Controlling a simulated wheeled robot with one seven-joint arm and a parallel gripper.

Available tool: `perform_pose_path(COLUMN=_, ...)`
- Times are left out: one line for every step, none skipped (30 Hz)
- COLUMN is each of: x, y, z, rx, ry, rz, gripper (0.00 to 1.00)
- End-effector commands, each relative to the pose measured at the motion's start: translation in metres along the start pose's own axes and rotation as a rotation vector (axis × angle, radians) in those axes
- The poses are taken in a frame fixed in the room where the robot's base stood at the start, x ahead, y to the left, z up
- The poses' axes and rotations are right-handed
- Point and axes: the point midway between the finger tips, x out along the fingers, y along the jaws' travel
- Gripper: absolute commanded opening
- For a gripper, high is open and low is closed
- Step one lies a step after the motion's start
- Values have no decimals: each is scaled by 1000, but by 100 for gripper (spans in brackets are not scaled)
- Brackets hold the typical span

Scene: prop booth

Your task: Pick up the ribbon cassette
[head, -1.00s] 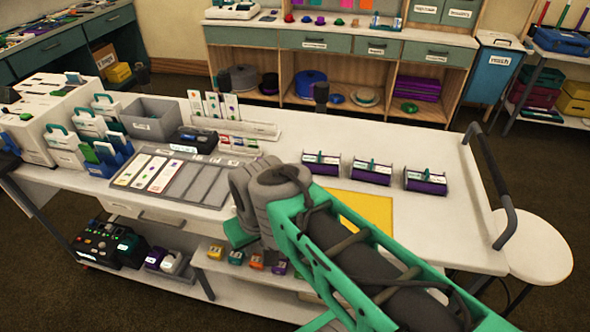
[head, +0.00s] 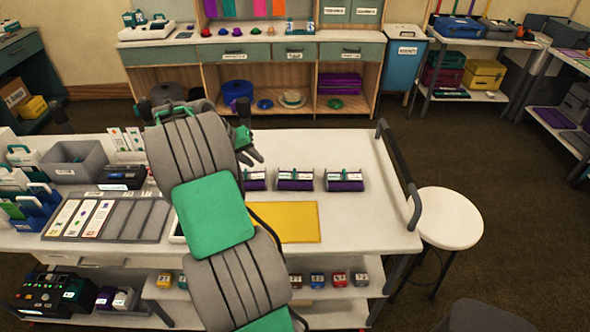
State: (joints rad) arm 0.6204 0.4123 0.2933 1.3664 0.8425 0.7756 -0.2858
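Three purple cassette-like units with white labelled tops stand in a row on the white bench (head: 365,225): a left one (head: 254,180), partly hidden by my arm, a middle one (head: 295,180) and a right one (head: 345,180). They look like ribbon cassettes, but their labels are too small to read. My gripper (head: 252,157) shows past my raised arm, near and behind the left unit in the picture. Its dark fingers are small and partly hidden, so their opening is unclear. I see nothing held in it.
A yellow mat (head: 292,222) lies in front of the row. A slotted card tray (head: 140,218) and a grey bin (head: 75,165) are at left. A dark rail (head: 400,180) edges the bench's right end, beside a round stool (head: 448,217). Small coloured items (head: 318,281) sit on the lower shelf.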

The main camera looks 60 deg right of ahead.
Motion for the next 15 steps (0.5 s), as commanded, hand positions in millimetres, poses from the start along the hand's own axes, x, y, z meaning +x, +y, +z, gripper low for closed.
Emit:
perform_pose_path(x=19, y=22, z=-6, rx=44, ry=-30, rz=48, gripper=22)
perform_pose_path(x=29, y=32, z=-8, rx=66, ry=-43, rz=71, gripper=22)
perform_pose_path(x=39, y=41, z=-9, rx=86, ry=-54, rz=94, gripper=22)
perform_pose_path(x=45, y=46, z=-9, rx=96, ry=-60, rz=106, gripper=22)
perform_pose_path(x=49, y=50, z=-9, rx=104, ry=-64, rz=116, gripper=22)
perform_pose_path(x=55, y=53, z=-9, rx=110, ry=-68, rz=123, gripper=22)
perform_pose_path(x=60, y=55, z=-8, rx=112, ry=-69, rz=125, gripper=22)
perform_pose_path(x=64, y=56, z=-8, rx=112, ry=-70, rz=126, gripper=22)
perform_pose_path(x=70, y=56, z=-7, rx=113, ry=-70, rz=125, gripper=22)
perform_pose_path(x=73, y=57, z=-7, rx=113, ry=-70, rz=125, gripper=22)
perform_pose_path(x=77, y=58, z=-7, rx=112, ry=-69, rz=124, gripper=22)
perform_pose_path(x=81, y=59, z=-7, rx=112, ry=-69, rz=123, gripper=22)
perform_pose_path(x=84, y=60, z=-6, rx=113, ry=-70, rz=124, gripper=22)
perform_pose_path(x=87, y=61, z=-6, rx=114, ry=-70, rz=124, gripper=22)
perform_pose_path(x=93, y=62, z=-6, rx=112, ry=-70, rz=123, gripper=22)
